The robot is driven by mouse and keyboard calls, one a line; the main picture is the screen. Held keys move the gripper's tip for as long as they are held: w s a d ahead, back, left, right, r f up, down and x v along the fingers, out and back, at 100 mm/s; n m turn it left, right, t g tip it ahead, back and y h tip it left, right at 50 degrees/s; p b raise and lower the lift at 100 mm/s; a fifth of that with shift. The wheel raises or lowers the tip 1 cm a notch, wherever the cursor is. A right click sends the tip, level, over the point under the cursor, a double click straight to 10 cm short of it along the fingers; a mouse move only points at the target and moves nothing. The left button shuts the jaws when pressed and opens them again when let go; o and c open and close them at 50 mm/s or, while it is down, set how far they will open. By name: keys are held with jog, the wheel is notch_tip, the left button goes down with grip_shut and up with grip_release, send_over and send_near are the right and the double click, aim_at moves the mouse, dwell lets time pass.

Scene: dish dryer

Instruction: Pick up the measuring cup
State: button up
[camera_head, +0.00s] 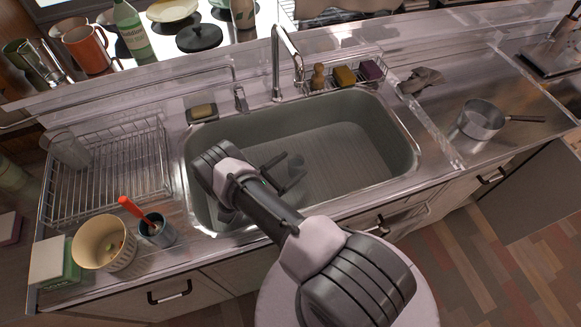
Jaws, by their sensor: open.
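I cannot tell for sure which thing is the measuring cup. A clear, glass-like cup (70,149) leans in the back left corner of the wire dish rack. A small metal pan-like vessel with a long dark handle (482,119) stands on the counter right of the sink. My gripper (285,167) is over the sink basin, open, with nothing visible between its fingers. It is well apart from both vessels. My arm hides part of the basin's left side and front edge.
The dish rack (108,172) stands left of the sink (350,150). A cream bowl (104,243), a grey cup with an orange-handled utensil (157,231) and a green-white box (54,262) stand at the front left. The faucet (285,60) rises behind the sink.

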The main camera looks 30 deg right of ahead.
aim_at(301, 157)
jog(key=d, duration=0.3)
jog(key=d+b, duration=0.1)
jog(key=d, duration=0.1)
jog(key=shift+w+d+r, duration=0.25)
jog(key=shift+w+d, duration=0.1)
grip_shut()
